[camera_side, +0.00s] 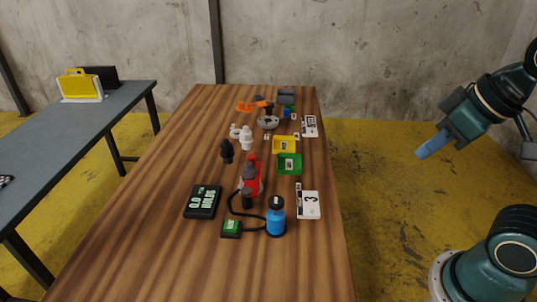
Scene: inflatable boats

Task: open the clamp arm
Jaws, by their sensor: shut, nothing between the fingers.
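My gripper (425,152) is at the right of the view, above the yellow floor and away from the table's right edge. Its blue fingers are together with nothing between them. An orange piece (250,107) lies near the far end of the wooden table, next to a dark part. It may be the clamp arm, but it is too small to tell, and so is whether it is open or shut. A round grey part (268,122) sits just in front of it. My gripper is far from these and touches nothing.
On the wooden table (130,240) stand a red and grey object (250,178), a blue canister (275,217) with a black hose, a black display box (202,202), a yellow bin (284,145) and a green bin (289,164). The table's near end is clear. A grey side table (60,140) stands left.

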